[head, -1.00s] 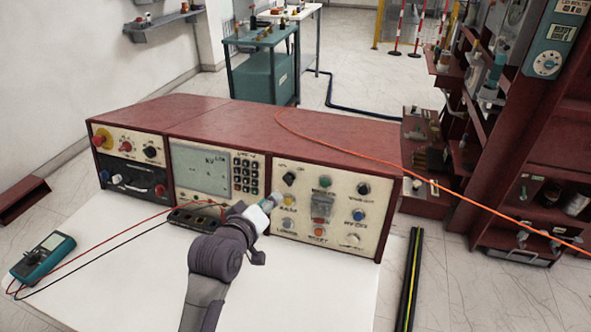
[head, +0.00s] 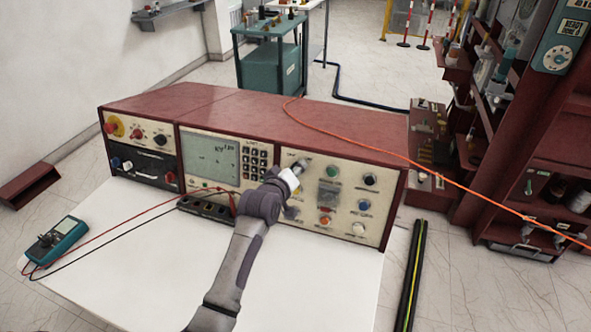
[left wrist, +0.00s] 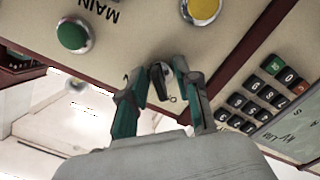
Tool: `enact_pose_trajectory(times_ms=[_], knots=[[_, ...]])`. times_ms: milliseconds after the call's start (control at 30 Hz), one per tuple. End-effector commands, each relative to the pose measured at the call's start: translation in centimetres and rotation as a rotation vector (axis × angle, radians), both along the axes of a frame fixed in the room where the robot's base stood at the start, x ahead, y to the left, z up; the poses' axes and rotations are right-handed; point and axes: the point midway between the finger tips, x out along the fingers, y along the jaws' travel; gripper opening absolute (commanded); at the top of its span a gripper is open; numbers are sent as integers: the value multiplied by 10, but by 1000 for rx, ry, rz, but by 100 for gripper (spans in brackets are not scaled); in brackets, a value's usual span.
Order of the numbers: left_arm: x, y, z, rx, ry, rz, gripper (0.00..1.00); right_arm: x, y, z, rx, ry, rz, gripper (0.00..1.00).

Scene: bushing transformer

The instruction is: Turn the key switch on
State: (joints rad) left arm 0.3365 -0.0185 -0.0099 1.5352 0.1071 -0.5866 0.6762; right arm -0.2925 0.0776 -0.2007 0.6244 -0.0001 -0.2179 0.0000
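The key switch (left wrist: 160,74) is a small dark knob on the cream right-hand panel of the red console (head: 345,185). In the left wrist view it shows between the fingers of my left gripper (left wrist: 163,68). The fingers are parted, one on each side of the switch, with a gap still visible; any contact is unclear. In the head view my left gripper (head: 300,166) reaches the upper left of this panel and hides the switch. My right gripper is out of view.
A green button (left wrist: 72,35), a yellow button (left wrist: 202,8) and the keypad (left wrist: 262,95) lie close to the gripper. A multimeter (head: 58,240) with red and black leads lies on the white table (head: 130,270). An orange cable (head: 400,155) crosses the console top.

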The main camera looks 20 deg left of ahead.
Motion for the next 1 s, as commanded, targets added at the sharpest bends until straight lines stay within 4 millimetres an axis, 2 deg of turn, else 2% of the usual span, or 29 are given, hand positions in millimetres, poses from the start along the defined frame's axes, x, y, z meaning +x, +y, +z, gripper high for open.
enact_pose_trajectory(times_ms=[200, 400, 767, 1000], knots=[[0, 0, 0, 0, 0, 0, 32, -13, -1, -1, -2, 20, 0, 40], [0, 0, 0, 0, 0, 0, 0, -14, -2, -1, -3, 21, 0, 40], [0, 0, 0, 12, 0, -2, 0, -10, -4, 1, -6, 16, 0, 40], [0, 1, 1, 100, 0, -24, 0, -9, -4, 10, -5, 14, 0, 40]])
